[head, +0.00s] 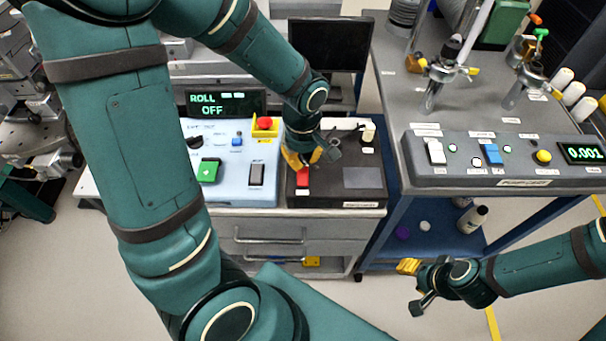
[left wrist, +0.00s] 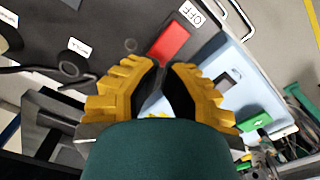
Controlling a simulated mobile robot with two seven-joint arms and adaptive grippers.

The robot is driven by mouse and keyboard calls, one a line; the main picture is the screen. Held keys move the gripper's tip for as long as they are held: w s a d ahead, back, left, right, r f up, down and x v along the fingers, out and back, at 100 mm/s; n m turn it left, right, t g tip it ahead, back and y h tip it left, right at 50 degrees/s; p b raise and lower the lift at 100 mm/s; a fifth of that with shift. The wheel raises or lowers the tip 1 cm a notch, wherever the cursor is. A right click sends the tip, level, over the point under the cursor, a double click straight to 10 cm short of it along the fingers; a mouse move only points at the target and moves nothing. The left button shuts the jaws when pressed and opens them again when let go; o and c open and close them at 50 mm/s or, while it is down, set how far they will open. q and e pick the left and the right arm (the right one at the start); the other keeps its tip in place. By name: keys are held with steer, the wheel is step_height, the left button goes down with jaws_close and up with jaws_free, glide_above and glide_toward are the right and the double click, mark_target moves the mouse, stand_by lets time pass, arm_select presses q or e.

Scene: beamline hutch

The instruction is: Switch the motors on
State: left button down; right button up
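My left gripper (head: 300,160) is over the black control box (head: 363,195), just behind its red switch (head: 302,178). In the left wrist view the fingers (left wrist: 167,68) are a little apart with nothing between them, and the red switch (left wrist: 170,42) lies just beyond their tips. A white label reading OFF (left wrist: 192,12) is beside the switch. I cannot tell whether a finger touches the switch. The display (head: 225,104) reads ROLL OFF in green. My right gripper (head: 408,268) is over the floor at the lower right; its finger gap cannot be made out.
The pale blue panel (head: 232,165) left of the box carries a green button (head: 209,170), a dark rocker and a red knob (head: 265,123). A dark monitor (head: 331,45) stands behind.

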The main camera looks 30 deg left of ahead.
mark_target(303, 170)
arm_select(q)
steer(key=shift+f+b, duration=0.65)
steer(key=shift+f, duration=0.6)
stand_by(0.7)
steer(key=shift+f, duration=0.55)
stand_by(0.4)
steer(key=shift+r+p, duration=2.75)
steer(key=shift+r, duration=0.8)
